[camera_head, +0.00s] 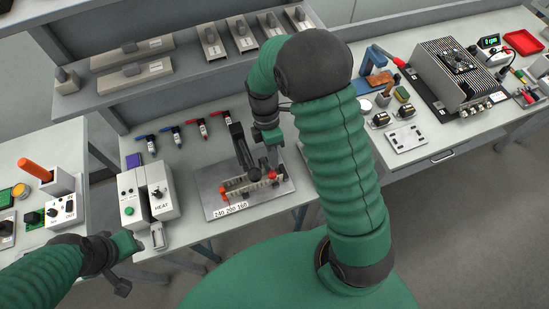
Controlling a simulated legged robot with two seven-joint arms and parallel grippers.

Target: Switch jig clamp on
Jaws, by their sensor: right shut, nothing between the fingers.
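A black upright lever (238,141), seemingly the jig clamp's handle, rises from the plate's back. My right gripper (272,162) points down over the plate, just right of the lever. It is shut and empty; whether it touches the clamp is unclear. My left gripper (121,287) hangs at lower left, in front of the bench and away from the jig; its fingers are too small to read.
A box marked "HEAT" (161,190) with a green-button unit (130,197) stands left of the jig. Several coloured hand tools (201,127) lie behind it. A grey shelf (170,88) runs along the back. A small metal plate (407,140) and a finned device (460,75) stand right.

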